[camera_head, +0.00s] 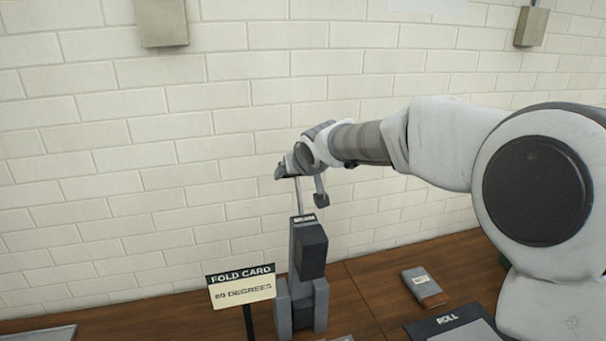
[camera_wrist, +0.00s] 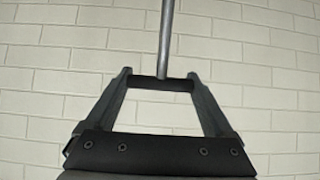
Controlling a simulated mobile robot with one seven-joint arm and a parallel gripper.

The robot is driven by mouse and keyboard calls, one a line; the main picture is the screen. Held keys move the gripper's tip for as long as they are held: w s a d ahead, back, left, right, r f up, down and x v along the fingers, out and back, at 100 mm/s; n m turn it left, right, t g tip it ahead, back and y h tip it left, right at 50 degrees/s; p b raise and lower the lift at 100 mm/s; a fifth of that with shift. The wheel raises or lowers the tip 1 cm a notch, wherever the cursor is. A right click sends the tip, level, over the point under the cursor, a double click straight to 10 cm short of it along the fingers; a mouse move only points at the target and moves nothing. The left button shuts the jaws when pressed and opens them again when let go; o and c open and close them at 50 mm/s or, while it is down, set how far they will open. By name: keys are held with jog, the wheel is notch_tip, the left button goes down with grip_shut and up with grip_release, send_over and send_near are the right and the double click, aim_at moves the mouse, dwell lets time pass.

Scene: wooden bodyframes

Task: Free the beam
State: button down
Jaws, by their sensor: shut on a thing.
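A dark grey upright post (camera_head: 307,255) stands on the bench in the head view. A small label on its top seems to read "BEAM", though it is blurred. A thin metal rod (camera_head: 299,196) rises from its top to my gripper (camera_head: 300,186). In the wrist view, my gripper (camera_wrist: 157,82) is shut on a dark crossbar (camera_wrist: 150,84), one finger at each end. The metal rod (camera_wrist: 167,40) runs from that crossbar out of the top of the picture.
A "FOLD CARD" sign (camera_head: 242,287) reading roughly 60 or 80 degrees stands close left of the post. A grey and brown block (camera_head: 424,287) and a panel marked "ROLL" (camera_head: 452,328) lie to the right on the wooden bench (camera_head: 370,290). A brick wall is behind.

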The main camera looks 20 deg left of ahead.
jog(key=shift+w+a+f, duration=0.15)
jog(key=shift+w+a, duration=0.05)
jog(key=shift+w, duration=0.05)
grip_release()
jog(key=b+v, duration=0.1)
jog(key=v, duration=1.6)
jog(key=shift+d, duration=0.1)
